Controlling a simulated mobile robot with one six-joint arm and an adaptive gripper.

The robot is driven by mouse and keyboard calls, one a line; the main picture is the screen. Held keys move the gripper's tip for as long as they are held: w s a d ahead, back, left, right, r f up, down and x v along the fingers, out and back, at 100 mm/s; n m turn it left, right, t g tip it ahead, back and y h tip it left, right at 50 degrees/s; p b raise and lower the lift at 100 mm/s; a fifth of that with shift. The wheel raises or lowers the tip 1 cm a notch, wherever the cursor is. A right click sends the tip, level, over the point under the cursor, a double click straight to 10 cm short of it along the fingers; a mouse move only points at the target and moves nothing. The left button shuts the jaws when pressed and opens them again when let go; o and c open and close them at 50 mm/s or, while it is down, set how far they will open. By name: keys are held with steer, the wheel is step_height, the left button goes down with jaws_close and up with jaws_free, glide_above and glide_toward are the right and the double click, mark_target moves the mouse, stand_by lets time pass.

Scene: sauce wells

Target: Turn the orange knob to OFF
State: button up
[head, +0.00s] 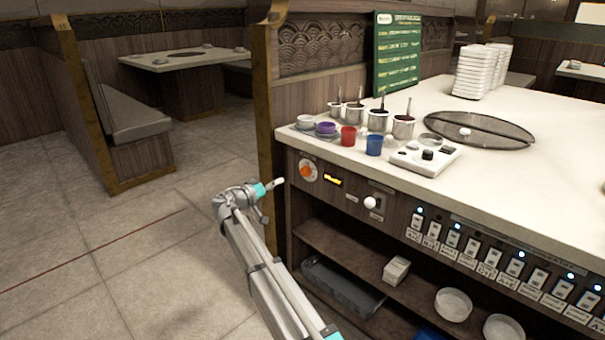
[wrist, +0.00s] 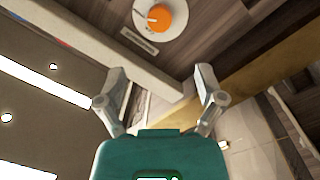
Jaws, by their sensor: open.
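The orange knob (head: 306,171) sits on a round white dial plate on the counter's front panel, near its left end. In the wrist view the orange knob (wrist: 160,17) is at the top, with a small pale mark at its left side. The dial's lettering is too small to read, so I cannot tell its setting. My gripper (head: 277,183) is just left of the knob in the head view, apart from it. In the wrist view my gripper (wrist: 162,75) has its two fingers spread with nothing between them, below the knob in the picture.
Several switches with blue lights (head: 455,240) continue rightward. The countertop (head: 440,100) above holds cups and sauce pots. Open shelves lie below; the floor at left is clear.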

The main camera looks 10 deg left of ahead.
mark_target(303, 172)
steer(key=x, duration=1.2)
steer(key=shift+c, duration=0.2)
steer(key=c, duration=1.1)
